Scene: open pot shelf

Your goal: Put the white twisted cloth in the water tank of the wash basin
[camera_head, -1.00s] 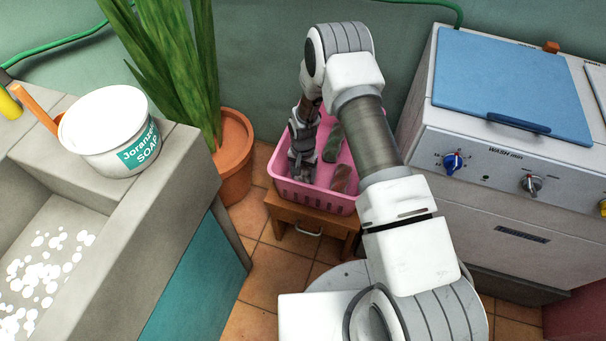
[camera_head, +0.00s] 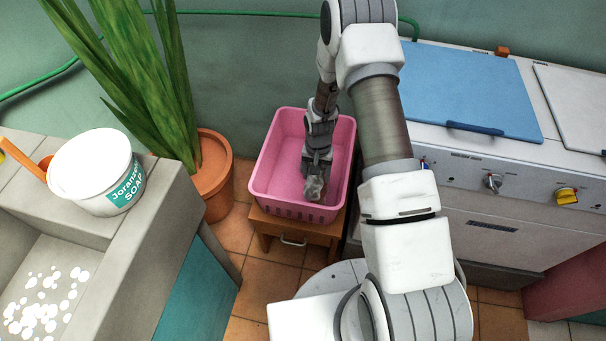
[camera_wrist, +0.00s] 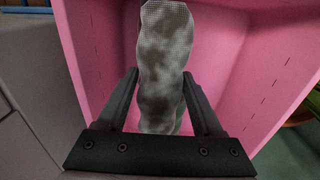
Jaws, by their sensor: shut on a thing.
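The white twisted cloth (camera_wrist: 165,50) looks mottled white and grey in the wrist view, standing lengthwise between my fingers. My gripper (camera_wrist: 161,76) is shut on it. In the head view my gripper (camera_head: 316,172) points down inside the pink basket, with the greyish cloth (camera_head: 314,188) at its fingertips. Whether the cloth touches the basket floor cannot be told. The grey wash basin (camera_head: 40,255) is at the left, with white suds-like spots on its sloped surface.
The pink basket (camera_head: 268,170) stands on a small wooden stool (camera_head: 270,228). A soap tub (camera_head: 95,170) sits on the basin's rim. A potted plant (camera_head: 212,175) stands between basin and basket. A washing machine (camera_head: 480,155) is at the right.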

